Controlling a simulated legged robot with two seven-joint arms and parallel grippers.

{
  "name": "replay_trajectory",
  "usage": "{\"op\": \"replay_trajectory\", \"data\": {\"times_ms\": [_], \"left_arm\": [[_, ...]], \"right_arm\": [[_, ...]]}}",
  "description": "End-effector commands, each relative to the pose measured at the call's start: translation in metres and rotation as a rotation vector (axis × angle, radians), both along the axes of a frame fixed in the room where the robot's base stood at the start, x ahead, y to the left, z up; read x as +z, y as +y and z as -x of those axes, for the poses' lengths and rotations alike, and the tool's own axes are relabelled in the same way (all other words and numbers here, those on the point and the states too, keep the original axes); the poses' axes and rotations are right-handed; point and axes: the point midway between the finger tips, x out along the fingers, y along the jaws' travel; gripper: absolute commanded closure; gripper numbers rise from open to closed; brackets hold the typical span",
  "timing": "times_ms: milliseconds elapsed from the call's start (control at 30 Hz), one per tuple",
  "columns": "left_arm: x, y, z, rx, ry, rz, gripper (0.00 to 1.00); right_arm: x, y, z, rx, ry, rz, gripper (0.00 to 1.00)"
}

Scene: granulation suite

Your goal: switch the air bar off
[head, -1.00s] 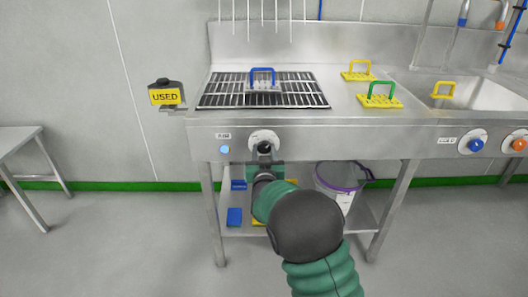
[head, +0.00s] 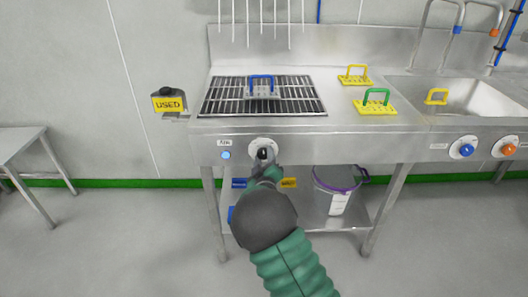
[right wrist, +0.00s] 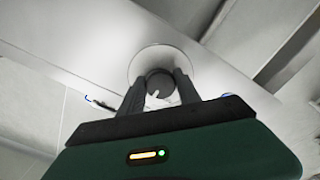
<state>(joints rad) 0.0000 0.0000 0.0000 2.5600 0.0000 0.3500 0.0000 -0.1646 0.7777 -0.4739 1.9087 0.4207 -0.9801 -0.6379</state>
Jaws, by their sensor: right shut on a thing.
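The air bar's knob (head: 262,153) is black on a round pale plate, on the front panel of the steel bench under the grate. A small blue lamp (head: 226,155) and a label reading AIR (head: 224,142) are to its left. My right gripper (head: 264,163) is at the knob, mostly hidden by my own arm. In the right wrist view, the two dark fingers (right wrist: 157,86) sit on either side of the knob (right wrist: 155,78), shut on it. A pale pointer mark shows on the knob. My left gripper is not in view.
The bench grate (head: 218,105) holds a blue-handled piece (head: 262,85). Yellow plates with yellow (head: 355,75) and green (head: 376,98) handles lie to its right. Blue (head: 467,150) and orange (head: 509,149) knobs are further right. A bucket (head: 337,190) stands below. A USED sign (head: 169,103) is left.

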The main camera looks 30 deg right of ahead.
Motion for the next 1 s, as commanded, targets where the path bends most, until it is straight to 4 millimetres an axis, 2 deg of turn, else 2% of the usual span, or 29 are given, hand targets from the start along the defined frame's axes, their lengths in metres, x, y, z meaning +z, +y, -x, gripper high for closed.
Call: {"op": "replay_trajectory", "data": {"times_ms": [33,100,500,1000], "left_arm": [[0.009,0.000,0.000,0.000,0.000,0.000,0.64],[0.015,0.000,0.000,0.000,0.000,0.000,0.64],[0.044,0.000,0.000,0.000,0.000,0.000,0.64],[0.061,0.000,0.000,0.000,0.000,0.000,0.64]], "right_arm": [[0.003,0.003,-0.001,0.005,0.027,0.037,1.00],[0.003,0.002,-0.001,0.005,0.062,0.095,1.00],[0.002,0.003,-0.001,0.007,0.259,0.415,1.00],[-0.001,0.004,-0.001,0.010,0.421,0.678,1.00]]}}
